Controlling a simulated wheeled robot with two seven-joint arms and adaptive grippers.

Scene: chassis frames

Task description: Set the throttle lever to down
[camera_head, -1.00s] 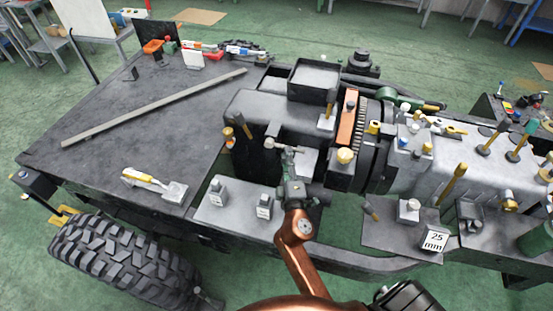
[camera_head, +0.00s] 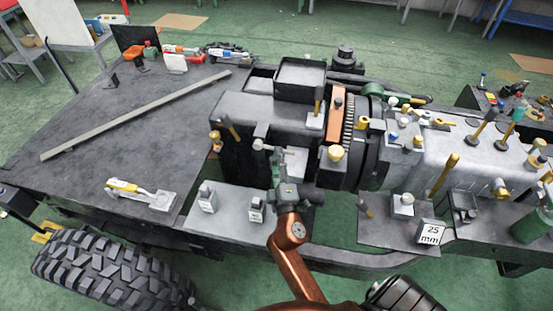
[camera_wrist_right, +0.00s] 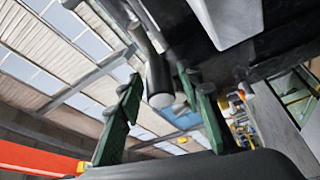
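A short lever with a pale round end (camera_head: 259,144) sticks out on the near side of the dark engine block; no label shows whether it is the throttle lever. My right gripper (camera_head: 277,163) reaches up to it from below. In the right wrist view, a grey rod with a pale round end (camera_wrist_right: 160,84) lies between the tips of the green fingers (camera_wrist_right: 160,92) of my right gripper. The fingers are apart, with gaps on both sides of the rod, and I cannot see them touching it. My left gripper is out of view.
The chassis holds a tray (camera_head: 301,76), an orange block (camera_head: 337,118) and a yellow-handled lever (camera_head: 446,173). Two small grey blocks stand on the shelf (camera_head: 231,215) left of my right arm. A 25 mm block (camera_head: 431,232) stands at right. A tire (camera_head: 100,268) is at lower left.

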